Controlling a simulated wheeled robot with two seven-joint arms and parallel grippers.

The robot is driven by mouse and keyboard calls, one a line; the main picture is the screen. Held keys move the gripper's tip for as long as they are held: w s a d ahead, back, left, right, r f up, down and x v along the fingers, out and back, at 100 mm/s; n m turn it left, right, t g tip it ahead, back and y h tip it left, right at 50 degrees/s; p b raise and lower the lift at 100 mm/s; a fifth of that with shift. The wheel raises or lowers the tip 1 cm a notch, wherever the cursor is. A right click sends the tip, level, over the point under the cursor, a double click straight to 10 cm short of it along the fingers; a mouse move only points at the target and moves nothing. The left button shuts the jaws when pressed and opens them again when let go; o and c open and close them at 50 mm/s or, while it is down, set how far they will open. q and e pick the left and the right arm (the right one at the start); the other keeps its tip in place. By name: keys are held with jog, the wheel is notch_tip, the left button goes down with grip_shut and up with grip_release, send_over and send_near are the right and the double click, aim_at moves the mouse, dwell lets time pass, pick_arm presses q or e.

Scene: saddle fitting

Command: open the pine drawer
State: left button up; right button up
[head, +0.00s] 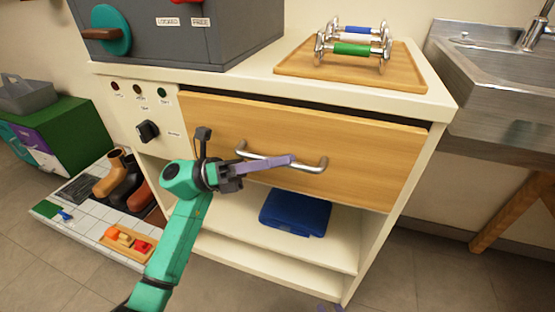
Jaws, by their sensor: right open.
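The pine drawer (345,133) is a wide wooden front in the white cabinet. A dark gap runs along its top edge; I cannot tell whether it stands slightly out. Its silver bar handle (312,166) is fixed across the front. My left gripper (285,161) is at the handle, its purple fingers lying across the left and middle part of the bar and hiding some of it. I cannot tell whether the fingers are around the bar or only in front of it. My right gripper (331,308) shows only as purple fingertips at the bottom edge, open, well below the drawer.
A blue case (295,213) lies on the shelf under the drawer. A control panel with a black knob (147,131) is left of it. A wooden tray (407,82) with metal-ended rolls and a grey box (240,35) stand on top. A steel sink (495,75) is at right.

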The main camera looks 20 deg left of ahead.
pick_arm(q)
grip_shut()
dwell(1.4)
